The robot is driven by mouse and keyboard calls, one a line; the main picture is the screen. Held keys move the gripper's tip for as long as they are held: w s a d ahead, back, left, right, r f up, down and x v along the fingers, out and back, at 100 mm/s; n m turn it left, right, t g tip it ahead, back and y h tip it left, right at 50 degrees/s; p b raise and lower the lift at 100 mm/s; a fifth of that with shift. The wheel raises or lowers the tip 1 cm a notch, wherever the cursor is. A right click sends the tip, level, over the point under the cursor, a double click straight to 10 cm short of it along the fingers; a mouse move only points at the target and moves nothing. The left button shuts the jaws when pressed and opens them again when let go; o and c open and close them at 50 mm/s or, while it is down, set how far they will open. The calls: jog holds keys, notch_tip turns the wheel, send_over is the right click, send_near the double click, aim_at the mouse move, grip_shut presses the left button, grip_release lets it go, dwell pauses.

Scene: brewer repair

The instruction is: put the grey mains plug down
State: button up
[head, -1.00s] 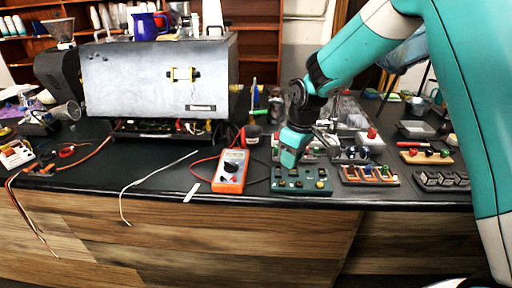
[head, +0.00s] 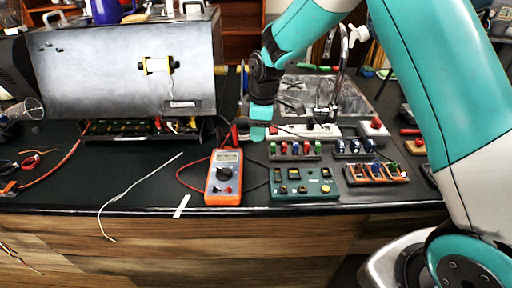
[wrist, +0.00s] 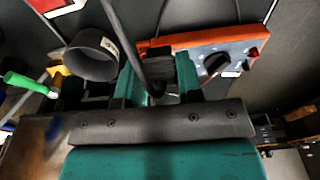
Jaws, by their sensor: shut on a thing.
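A dark cable (wrist: 122,35) runs away from between the fingers. The plug is mostly hidden by the fingers, and in the head view I cannot make it out. I cannot tell whether it touches the bench.
The orange multimeter (head: 224,178) stands close by; the wrist view shows it just past the fingers. A dark round cup (wrist: 92,55) is beside them. The green board (head: 303,184) and small racks lie to the right. The metal brewer box (head: 125,70) is left. Bench left of the multimeter is mostly clear.

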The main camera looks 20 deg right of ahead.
aim_at(255, 161)
notch_tip(255, 161, down, 8)
jog(key=shift+f+p, duration=0.1)
jog(key=shift+p, duration=0.65)
jog(key=shift+f, duration=0.1)
jog(key=o, duration=0.9)
